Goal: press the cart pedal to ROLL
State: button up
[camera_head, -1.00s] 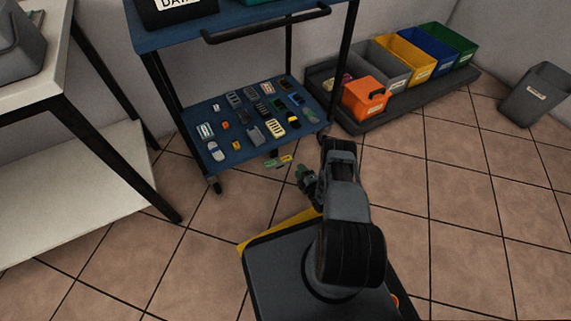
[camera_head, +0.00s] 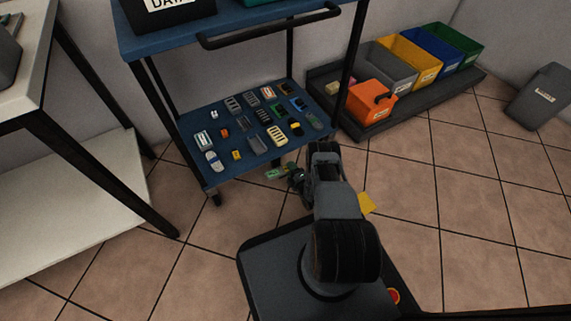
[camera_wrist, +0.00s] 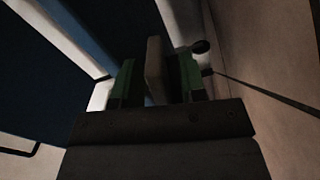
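The blue cart (camera_head: 215,184) stands ahead of my base. A small green tab (camera_head: 277,173), apparently part of the pedal, sticks out low at the lower shelf's front edge. The yellow tab beside it is now hidden behind my arm. My gripper (camera_head: 297,178) is low, just right of the green tab, its fingertips partly hidden by the arm. In the wrist view, my gripper (camera_wrist: 157,75) has its two green fingers apart. A pale grey slab (camera_wrist: 154,70) shows between them; I cannot tell whether they touch it. No pedal lettering is readable.
The lower shelf carries several small parts. A white-topped bench (camera_head: 85,190) stands left. Coloured bins (camera_head: 412,58) and an orange bin (camera_head: 371,100) are at the back right, with a grey waste bin (camera_head: 538,97) beyond. A yellow patch (camera_head: 367,203) lies right of my arm. The tiled floor at right is clear.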

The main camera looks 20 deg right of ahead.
jog(key=shift+w+a, duration=0.1)
jog(key=shift+w, duration=0.55)
grip_shut()
